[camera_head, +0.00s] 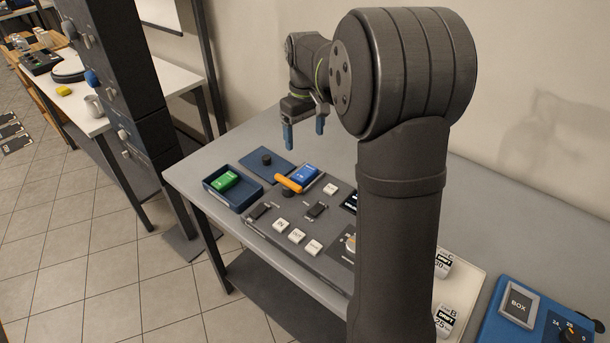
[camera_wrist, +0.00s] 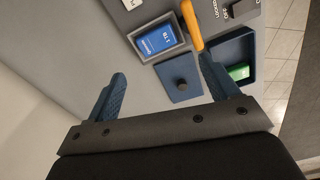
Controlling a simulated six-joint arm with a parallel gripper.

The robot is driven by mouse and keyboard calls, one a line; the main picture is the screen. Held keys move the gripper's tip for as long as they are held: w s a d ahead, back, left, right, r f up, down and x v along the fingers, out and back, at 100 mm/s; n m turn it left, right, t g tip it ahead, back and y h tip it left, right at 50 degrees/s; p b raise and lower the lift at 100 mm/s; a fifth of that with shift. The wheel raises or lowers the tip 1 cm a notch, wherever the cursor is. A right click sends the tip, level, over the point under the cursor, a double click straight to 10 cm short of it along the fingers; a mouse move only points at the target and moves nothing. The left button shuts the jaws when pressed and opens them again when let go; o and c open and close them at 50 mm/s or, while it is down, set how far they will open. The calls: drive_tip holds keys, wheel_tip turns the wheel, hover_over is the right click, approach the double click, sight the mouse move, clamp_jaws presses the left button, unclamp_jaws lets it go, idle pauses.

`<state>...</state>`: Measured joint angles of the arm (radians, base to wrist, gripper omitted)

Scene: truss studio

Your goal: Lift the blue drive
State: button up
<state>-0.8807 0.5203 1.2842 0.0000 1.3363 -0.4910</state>
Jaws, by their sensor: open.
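The blue drive (camera_head: 304,175) sits in a slot at the far left corner of the dark grey panel. An orange bar (camera_head: 289,184) lies along its left side. In the wrist view the blue drive (camera_wrist: 160,40) shows beyond my fingers, with white lettering and a pale frame around it. My gripper (camera_head: 305,138) is open and empty, well above the table near the drive. Its blue fingers (camera_wrist: 168,88) are spread wide in the wrist view, and nothing is between them at their height.
A blue tray (camera_head: 247,194) holds a green drive (camera_head: 224,181). A blue lid (camera_head: 253,158) with a dark knob lies beside it. The grey panel (camera_head: 262,230) carries white keys and switches. A blue box unit (camera_head: 488,325) stands at right. The table behind the lid is bare.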

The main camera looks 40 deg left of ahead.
wheel_tip(320, 180, up, 4)
drive_tip(key=w+d+n, duration=0.1)
drive_tip(key=w+n, duration=0.1)
hover_over(311, 175)
wheel_tip(311, 175, down, 12)
drive_tip(key=shift+w+f, duration=0.1)
drive_tip(key=shift+f, duration=2.65)
drive_tip(key=c, duration=0.8)
drive_tip(key=shift+c, duration=0.2)
drive_tip(key=shift+r, duration=0.15)
